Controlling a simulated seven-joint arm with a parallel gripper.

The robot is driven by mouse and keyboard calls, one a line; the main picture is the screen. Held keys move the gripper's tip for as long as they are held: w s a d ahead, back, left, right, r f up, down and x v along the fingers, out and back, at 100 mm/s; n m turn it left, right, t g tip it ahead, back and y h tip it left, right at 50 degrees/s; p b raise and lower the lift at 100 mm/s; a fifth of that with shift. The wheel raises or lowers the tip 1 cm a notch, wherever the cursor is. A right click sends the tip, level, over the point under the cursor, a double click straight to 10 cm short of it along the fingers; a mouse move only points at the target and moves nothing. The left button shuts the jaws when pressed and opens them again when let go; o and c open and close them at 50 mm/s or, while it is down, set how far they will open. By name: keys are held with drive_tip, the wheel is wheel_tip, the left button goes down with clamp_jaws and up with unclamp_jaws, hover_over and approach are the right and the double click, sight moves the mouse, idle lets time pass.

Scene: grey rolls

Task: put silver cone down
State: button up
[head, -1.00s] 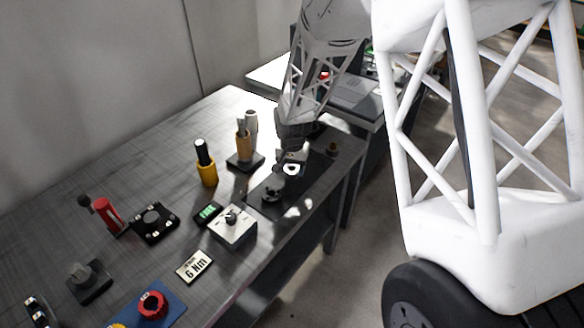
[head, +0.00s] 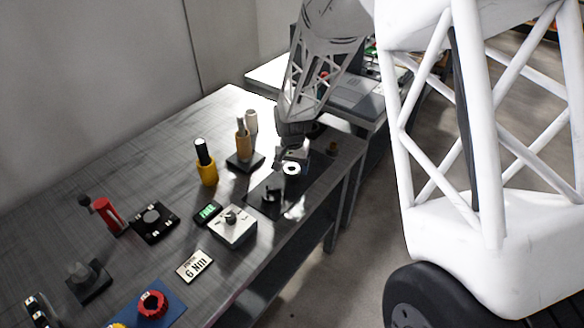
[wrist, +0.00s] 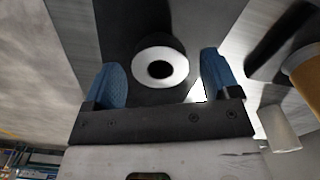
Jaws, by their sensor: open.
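A pale ring-shaped end with a dark round centre (wrist: 160,68) shows between my fingers in the wrist view, probably the silver cone seen end-on. My gripper (wrist: 163,78) is open, with one blue finger on each side of it and a gap to both. In the head view the same pale ring (head: 291,169) is just below my gripper (head: 291,155), over the dark mat (head: 314,180). Its full shape is hidden, and I cannot tell whether it rests on the mat. A small dark piece (head: 271,195) stands on the mat, nearer the camera.
A tan-and-dark cylinder on a black base (head: 243,142), a pale cylinder (head: 251,121) and a yellow-black bottle (head: 205,165) stand left of my gripper. A silver box with a knob (head: 233,226) is in front. The table's right edge is close to the mat.

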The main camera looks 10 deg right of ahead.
wheel_tip(320, 180, up, 11)
drive_tip(key=shift+r, duration=0.15)
idle(0.4)
idle(0.5)
drive_tip(key=shift+r, duration=0.1)
drive_tip(key=s+d+r+n+t, duration=0.1)
drive_tip(key=s+d+r, duration=0.1)
drive_tip(key=s+r, duration=0.5)
drive_tip(key=s+d+r+n, duration=0.1)
drive_tip(key=s+d+r, duration=0.2)
drive_tip(key=s+r, duration=0.35)
drive_tip(key=s+d+r+n, duration=0.1)
drive_tip(key=s, duration=1)
drive_tip(key=s+d+r+n+t, duration=0.1)
drive_tip(key=s+d+r, duration=0.1)
drive_tip(key=s, duration=0.9)
drive_tip(key=shift+t, duration=0.3)
